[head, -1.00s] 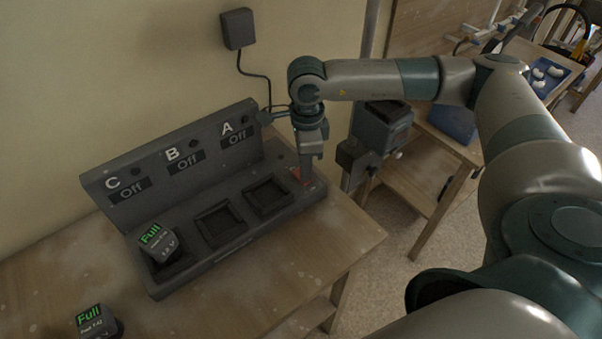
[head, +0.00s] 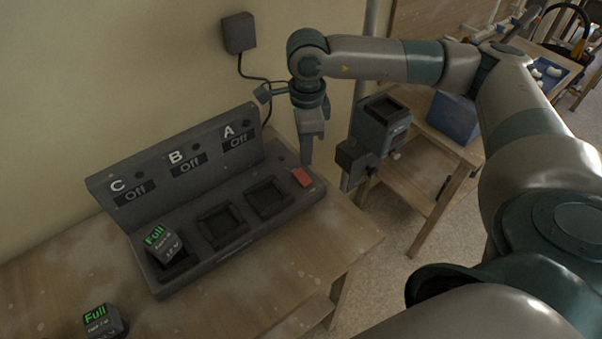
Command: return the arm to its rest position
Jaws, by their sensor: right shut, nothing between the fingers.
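My right arm (head: 400,62) reaches in from the right across the top of the head view. My right gripper (head: 307,160) points down, shut and empty, just above and behind the red switch (head: 302,177) at the right end of the charging station (head: 238,246). A small gap seems to lie between the fingertips and the switch. My left gripper is not in view.
The station has bays C, B and A, all reading Off. A battery marked Full (head: 163,247) sits in bay C; another (head: 103,321) lies on the table (head: 335,247). A dark device (head: 379,127) and a blue bin (head: 453,118) stand to the right.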

